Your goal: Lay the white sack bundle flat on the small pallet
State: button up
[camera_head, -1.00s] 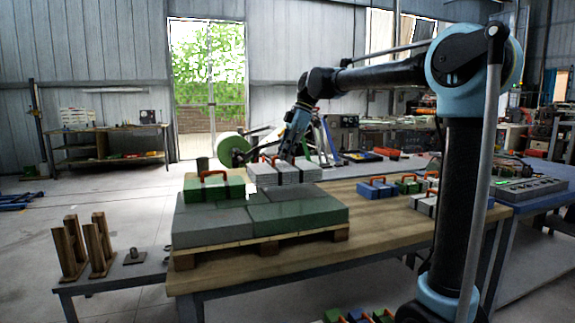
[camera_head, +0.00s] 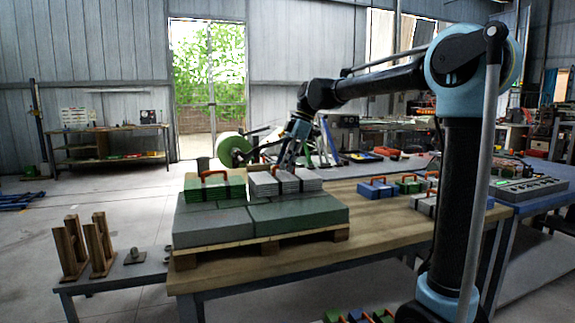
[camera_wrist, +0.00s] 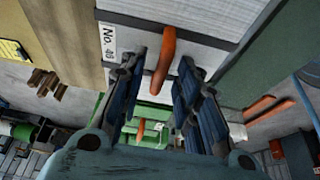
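The white sack bundle (camera_head: 286,183), with dark straps and an orange handle, lies flat on the small pallet's grey and green load, beside a green bundle (camera_head: 214,186). The small pallet (camera_head: 262,246) is wooden and stands on the table's near left end. My gripper (camera_head: 287,158) is just above the white bundle. In the wrist view my gripper (camera_wrist: 160,75) has its fingers spread either side of the orange handle, with gaps showing. The white bundle (camera_wrist: 195,12) fills the top of that view, with a "No." label. The bundle's underside is hidden.
Blue, green and white bundles stand on the wooden table (camera_head: 385,215) to the right. Bare tabletop lies between them and the pallet. A low side bench (camera_head: 110,281) with wooden stands is at left. A control panel (camera_head: 525,190) is at far right.

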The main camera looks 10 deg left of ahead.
jog(key=v, duration=1.2)
jog(key=s+d+f+m+t, duration=0.1)
jog(key=s+d+f+m, duration=0.15)
jog(key=d, duration=0.35)
jog(key=s+d+f+m, duration=0.1)
jog(key=d+f+m, duration=0.2)
jog(key=d, duration=0.2)
jog(key=s+d+f+m+t+h, duration=0.1)
jog(key=s+d+f+m, duration=0.5)
jog(key=f, duration=0.5)
jog(key=s+d+f+m+t+h, duration=0.1)
jog(key=s+d+f+m, duration=0.5)
jog(key=d+f, duration=0.5)
jog(key=s+d+f+m+t+h, duration=0.1)
jog(key=s+d+f+m, duration=0.5)
jog(key=s+d+f, duration=0.3)
notch_tip(320, 180, down, 3)
jog(key=shift+s+f+m+t+h, duration=0.1)
jog(key=shift+s+m+t+h, duration=0.25)
jog(key=shift+s, duration=0.25)
